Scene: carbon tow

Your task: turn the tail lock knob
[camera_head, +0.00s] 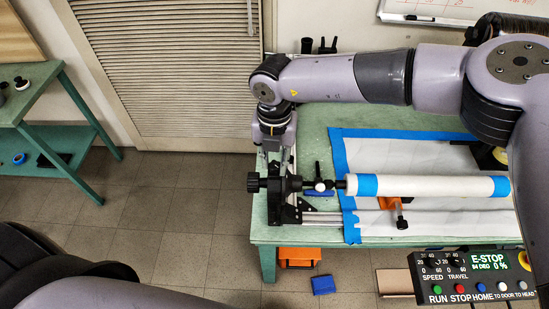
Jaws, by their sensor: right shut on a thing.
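My right gripper (274,160) reaches down from above onto the black tailstock (289,187) at the left end of the green bench. Its fingers are closed on a small part at the top of the tailstock, which I take to be the tail lock knob; the fingers and wrist largely hide it. A black round handwheel (253,182) sticks out on the tailstock's left side, just below and left of the fingers. A white tube with blue bands (430,186) lies level to the right of the tailstock. My left gripper is out of view.
A control box (472,276) with an E-STOP display stands at the lower right. An orange clamp (393,204) sits below the tube. An orange box (299,257) and a blue block (323,285) are on the floor. A green side table (40,95) stands at left; the floor between is clear.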

